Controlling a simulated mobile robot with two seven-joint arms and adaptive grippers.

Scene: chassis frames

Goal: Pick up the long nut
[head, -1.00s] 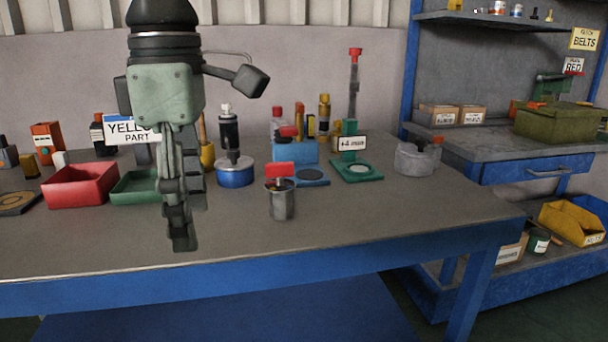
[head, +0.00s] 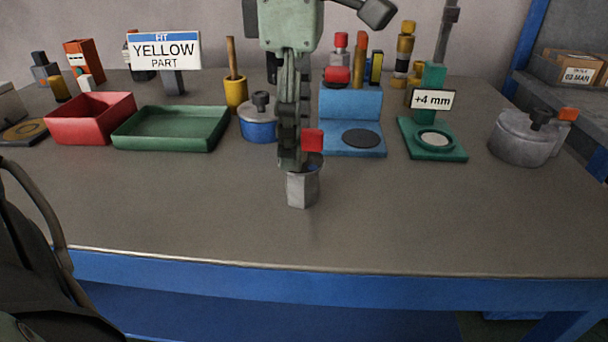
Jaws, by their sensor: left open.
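The long nut (head: 302,190) is a grey metal hexagonal piece standing upright on the bench, near the middle of the head view. My left gripper (head: 289,166) points straight down and is seen nearly edge-on. Its fingertips are at the nut's upper end and hide part of its top. The gripper is open; I cannot tell whether a finger touches the nut. A red block (head: 313,140) shows just above the nut, partly behind the fingers. My right gripper is not in view.
Behind stand a red tray (head: 92,138), a green tray (head: 172,148), a blue lidded pot (head: 258,130), a blue fixture (head: 352,108), a green "+4 mm" stand (head: 434,154) and a grey pot (head: 522,150). The bench (head: 400,220) in front is clear.

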